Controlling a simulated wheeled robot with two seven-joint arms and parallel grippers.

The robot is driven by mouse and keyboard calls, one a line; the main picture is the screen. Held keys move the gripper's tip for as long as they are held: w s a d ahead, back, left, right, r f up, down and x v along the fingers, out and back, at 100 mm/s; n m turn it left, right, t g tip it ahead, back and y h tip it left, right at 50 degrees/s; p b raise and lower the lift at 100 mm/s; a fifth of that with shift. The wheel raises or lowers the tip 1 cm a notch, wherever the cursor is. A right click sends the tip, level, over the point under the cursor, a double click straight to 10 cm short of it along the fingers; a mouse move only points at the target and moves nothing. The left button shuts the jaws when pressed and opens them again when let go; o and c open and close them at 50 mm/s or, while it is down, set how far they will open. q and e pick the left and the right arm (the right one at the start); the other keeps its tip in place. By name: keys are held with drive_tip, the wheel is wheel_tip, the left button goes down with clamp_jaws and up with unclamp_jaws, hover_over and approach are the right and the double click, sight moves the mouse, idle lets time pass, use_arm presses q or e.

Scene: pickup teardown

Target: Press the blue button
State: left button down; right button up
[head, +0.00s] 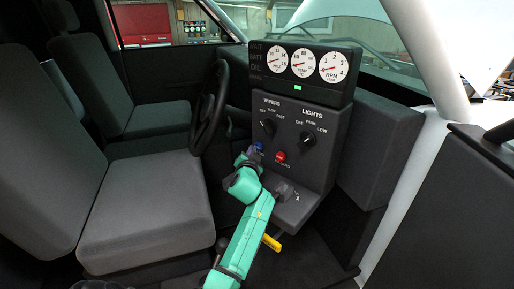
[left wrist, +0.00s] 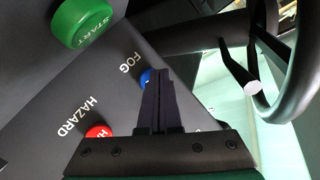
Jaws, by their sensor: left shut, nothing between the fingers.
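The blue button (head: 258,146) sits low on the dark dashboard panel, left of a red button. In the left wrist view the blue button (left wrist: 146,77), by the word FOG, is partly hidden behind my fingers. My left gripper (head: 252,155) is at the panel, right by the blue button. Its fingers (left wrist: 163,72) are shut together with nothing between them, and their tips overlap the button's edge in the left wrist view. I cannot tell whether they touch it. My right gripper is not in view.
The red HAZARD button (left wrist: 98,132) and green START button (left wrist: 82,22) are close by on the panel. The steering wheel (head: 209,108) stands just left of my arm. Two black knobs (head: 307,139) sit above the buttons. A yellow lever (head: 271,243) is below.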

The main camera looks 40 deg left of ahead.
use_arm(q)
drive_tip(key=shift+s, duration=0.2)
drive_tip(key=shift+s+r+p, duration=0.1)
drive_tip(key=shift+s+p, duration=0.45)
drive_tip(key=s, duration=0.1)
drive_tip(key=s+p, duration=0.1)
drive_tip(key=s, duration=0.1)
drive_tip(key=s+p, duration=0.1)
drive_tip(key=s, duration=0.1)
drive_tip(key=shift+a, duration=0.25)
drive_tip(key=shift+w, duration=0.1)
